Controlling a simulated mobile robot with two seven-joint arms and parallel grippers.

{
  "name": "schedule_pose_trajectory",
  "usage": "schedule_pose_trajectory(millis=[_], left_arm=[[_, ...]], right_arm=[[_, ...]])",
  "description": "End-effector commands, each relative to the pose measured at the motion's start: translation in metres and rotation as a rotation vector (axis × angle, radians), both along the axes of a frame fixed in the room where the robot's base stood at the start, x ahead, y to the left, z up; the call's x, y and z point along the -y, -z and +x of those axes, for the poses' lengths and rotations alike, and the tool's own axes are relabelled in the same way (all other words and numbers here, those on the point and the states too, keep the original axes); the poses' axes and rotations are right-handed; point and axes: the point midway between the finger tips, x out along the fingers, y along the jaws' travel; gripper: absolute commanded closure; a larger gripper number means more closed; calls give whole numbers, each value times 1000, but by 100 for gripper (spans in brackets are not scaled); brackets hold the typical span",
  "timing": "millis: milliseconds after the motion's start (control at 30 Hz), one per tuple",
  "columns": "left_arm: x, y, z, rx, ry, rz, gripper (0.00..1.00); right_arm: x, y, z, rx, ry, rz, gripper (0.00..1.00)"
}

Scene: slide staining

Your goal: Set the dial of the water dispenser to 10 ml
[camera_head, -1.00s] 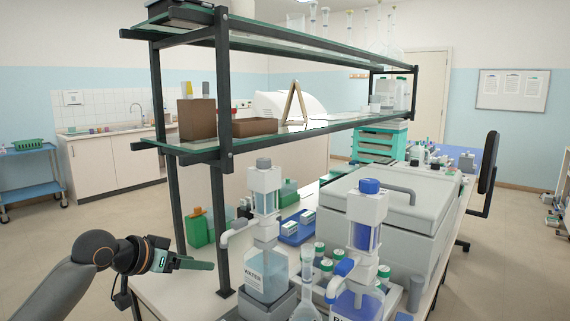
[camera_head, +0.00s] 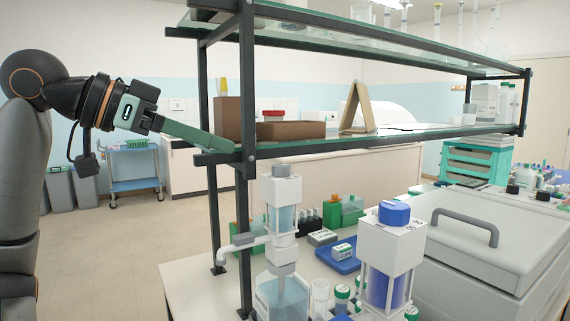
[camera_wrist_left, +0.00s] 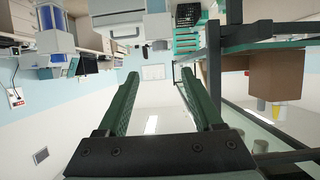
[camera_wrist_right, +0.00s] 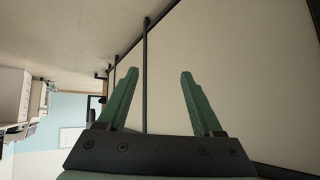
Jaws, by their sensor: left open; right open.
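The water dispenser (camera_head: 283,220) is a clear bottle with a white pump body and a side spout, at the front of the bench in the head view. Its grey dial cap (camera_head: 281,170) is on top; its setting cannot be read. My left gripper (camera_head: 230,148) is open and empty, left of the dispenser and above its dial, with its fingers pointing right, close to the shelf's front post. It also shows in the left wrist view (camera_wrist_left: 158,77). My right gripper (camera_wrist_right: 160,76) shows only in the right wrist view, open and empty.
A blue-capped dispenser (camera_head: 393,245) stands right of the water dispenser, before a grey lidded machine (camera_head: 470,245). The shelf rack's black post (camera_head: 245,220) and glass shelf (camera_head: 330,143) rise behind and left. Small bottles stand between.

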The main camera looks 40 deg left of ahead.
Motion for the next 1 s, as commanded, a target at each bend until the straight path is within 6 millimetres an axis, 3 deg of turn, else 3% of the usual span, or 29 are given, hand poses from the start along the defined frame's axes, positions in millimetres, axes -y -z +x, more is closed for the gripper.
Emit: schedule_pose_trajectory(millis=[533, 700, 1000], left_arm=[[27, 37, 89, -5, 1, 0, 32], [30, 43, 102, -2, 1, -1, 32], [31, 46, 105, -1, 0, -1, 32]], right_arm=[[13, -18, 0, 14, 25, -15, 32], [16, -15, -5, 4, 31, -18, 32], [16, -13, -8, 0, 34, -17, 32]])
